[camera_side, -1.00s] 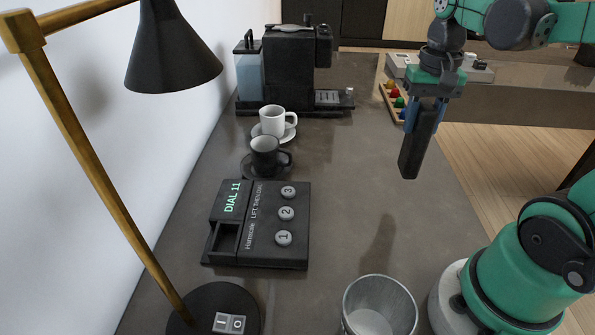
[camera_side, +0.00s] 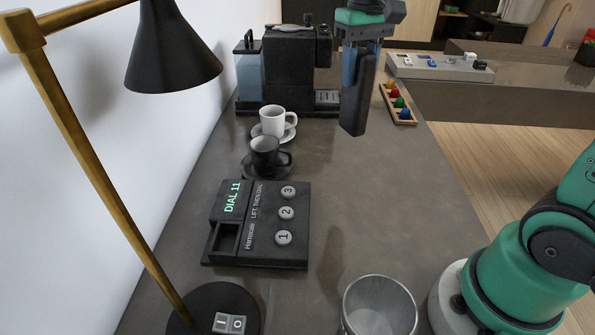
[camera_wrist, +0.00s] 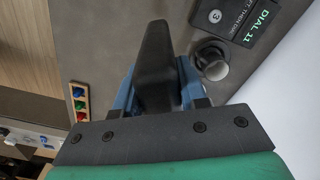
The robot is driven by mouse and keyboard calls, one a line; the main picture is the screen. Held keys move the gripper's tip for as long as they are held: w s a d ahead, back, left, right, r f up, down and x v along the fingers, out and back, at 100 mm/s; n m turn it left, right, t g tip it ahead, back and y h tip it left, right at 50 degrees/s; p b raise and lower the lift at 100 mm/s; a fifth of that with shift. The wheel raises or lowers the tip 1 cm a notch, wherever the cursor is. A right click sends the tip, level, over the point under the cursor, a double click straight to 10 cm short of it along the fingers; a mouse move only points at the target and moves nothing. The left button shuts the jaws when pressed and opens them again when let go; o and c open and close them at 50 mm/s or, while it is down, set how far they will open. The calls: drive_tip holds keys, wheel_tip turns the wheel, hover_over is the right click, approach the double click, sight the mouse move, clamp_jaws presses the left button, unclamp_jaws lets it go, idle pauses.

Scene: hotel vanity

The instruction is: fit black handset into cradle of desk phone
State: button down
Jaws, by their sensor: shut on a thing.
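My gripper (camera_side: 360,62) is shut on the black handset (camera_side: 355,105), which hangs nearly upright in the air above the desk. In the wrist view the handset (camera_wrist: 155,50) sits between my blue fingers (camera_wrist: 158,92). The black desk phone (camera_side: 273,222) lies flat on the desk, lower left of the handset, with its keys 1, 2, 3 and a lit "DIAL 11" display. Its cradle (camera_side: 225,240) is an empty recess at the phone's left front. In the wrist view a corner of the phone (camera_wrist: 240,20) shows at the upper right.
A black cup (camera_side: 265,152) and a white cup (camera_side: 272,121) on saucers stand behind the phone. A coffee machine (camera_side: 290,65) is at the back. A lamp (camera_side: 172,50) overhangs the left, and a metal bin (camera_side: 379,308) stands in front. The desk's middle right is clear.

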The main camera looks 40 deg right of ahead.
drive_tip(key=w+a+f+n, duration=0.3)
drive_tip(key=a+f, duration=0.1)
drive_tip(key=a, duration=0.1)
drive_tip(key=s+d+r+m, duration=0.4)
drive_tip(key=s+r, duration=0.1)
drive_tip(key=s, duration=0.2)
drive_tip(key=s+d+r+m, duration=0.5)
drive_tip(key=s, duration=0.2)
wheel_tip(320, 180, down, 20)
drive_tip(key=shift+a+r, duration=0.15)
drive_tip(key=shift+r, duration=0.05)
drive_tip(key=shift+f, duration=0.1)
drive_tip(key=shift+c, duration=2.4)
unclamp_jaws()
